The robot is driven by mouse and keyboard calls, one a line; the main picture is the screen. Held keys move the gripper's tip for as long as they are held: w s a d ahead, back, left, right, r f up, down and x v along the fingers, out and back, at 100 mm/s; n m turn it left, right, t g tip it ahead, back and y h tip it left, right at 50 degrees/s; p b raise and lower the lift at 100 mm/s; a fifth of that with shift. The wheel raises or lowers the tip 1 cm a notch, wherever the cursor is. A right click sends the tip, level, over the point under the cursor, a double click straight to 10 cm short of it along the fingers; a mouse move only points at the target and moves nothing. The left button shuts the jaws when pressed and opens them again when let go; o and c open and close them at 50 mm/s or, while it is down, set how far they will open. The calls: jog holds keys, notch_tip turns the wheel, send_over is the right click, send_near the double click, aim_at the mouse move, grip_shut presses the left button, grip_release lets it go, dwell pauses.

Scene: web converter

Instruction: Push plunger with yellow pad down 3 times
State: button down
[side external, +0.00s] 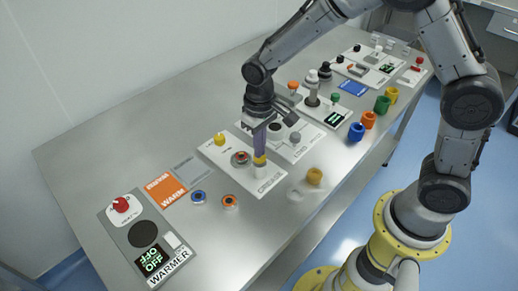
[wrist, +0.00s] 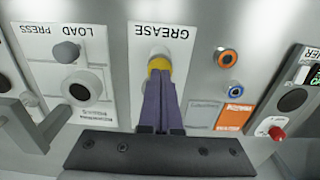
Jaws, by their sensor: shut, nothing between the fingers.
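The plunger's yellow pad (side external: 260,160) sits on top of a pale cylinder on the white GREASE panel (side external: 268,185). It also shows in the wrist view (wrist: 158,63), partly hidden by my fingers. My gripper (side external: 260,154) is shut and empty, its purple fingers pointing down with the tips right at the pad. In the wrist view my gripper's fingertips (wrist: 158,74) overlap the pad's near edge. I cannot tell whether they press on it or only touch it. How far down the plunger stands is not clear.
A yellow knob (side external: 219,139) and a dark round fitting with a red centre (side external: 240,158) share the panel. The LOAD PRESS panel (wrist: 65,40) stands beside it.

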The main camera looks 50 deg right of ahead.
dwell(0.4)
jog(key=shift+r, duration=1.75)
jog(key=shift+f, duration=0.4)
jog(key=shift+f, duration=0.4)
jog(key=shift+f, duration=1)
jog(key=shift+r, duration=1.8)
jog(key=shift+f, duration=0.15)
